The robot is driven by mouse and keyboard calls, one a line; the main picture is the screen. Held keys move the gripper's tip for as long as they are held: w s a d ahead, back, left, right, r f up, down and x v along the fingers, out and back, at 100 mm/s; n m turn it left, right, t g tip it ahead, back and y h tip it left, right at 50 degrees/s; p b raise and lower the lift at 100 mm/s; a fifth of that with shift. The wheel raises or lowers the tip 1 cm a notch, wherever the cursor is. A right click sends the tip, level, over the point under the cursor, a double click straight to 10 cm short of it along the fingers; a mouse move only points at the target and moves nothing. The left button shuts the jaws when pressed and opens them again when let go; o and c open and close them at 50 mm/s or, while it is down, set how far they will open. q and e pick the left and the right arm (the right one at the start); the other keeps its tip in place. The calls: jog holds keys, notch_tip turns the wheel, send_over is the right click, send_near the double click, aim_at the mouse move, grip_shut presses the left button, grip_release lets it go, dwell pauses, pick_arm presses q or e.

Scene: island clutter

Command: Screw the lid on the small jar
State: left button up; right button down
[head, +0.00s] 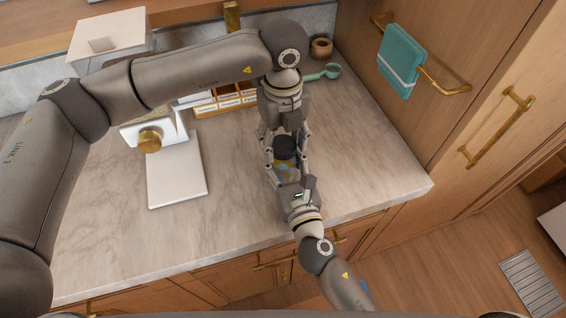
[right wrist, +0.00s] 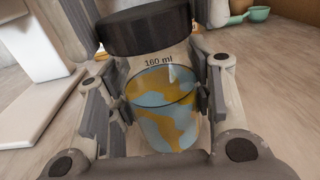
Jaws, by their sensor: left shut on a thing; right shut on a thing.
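The small jar (head: 286,172) is clear, marked "160 ml", with a yellow and light-blue pattern; it also shows in the right wrist view (right wrist: 165,105). My right gripper (head: 287,174) comes from the front and is shut on the jar's body, one finger on each side. The dark round lid (head: 285,146) sits at the jar's mouth with no clear gap; in the right wrist view the lid (right wrist: 145,28) covers the top. My left gripper (head: 285,142) reaches down from above and is shut around the lid. Whether the threads engage is hidden.
A white appliance with a brass knob (head: 149,140) stands on the marble counter (head: 350,170) at left. Behind my left arm are a labelled wooden rack (head: 225,102), a green scoop (head: 322,73) and a brown pot (head: 321,47). The counter right of the jar is clear.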

pick_arm(q)
jog(key=m, duration=1)
jog(key=shift+m, duration=0.3)
jog(key=m, duration=0.6)
jog(key=shift+m, duration=0.4)
jog(key=m, duration=1.7)
jog(key=shift+f, duration=0.1)
jog(key=m, duration=0.5)
jog(key=shift+w, duration=0.1)
jog(key=m, duration=0.6)
jog(key=o, duration=1.2)
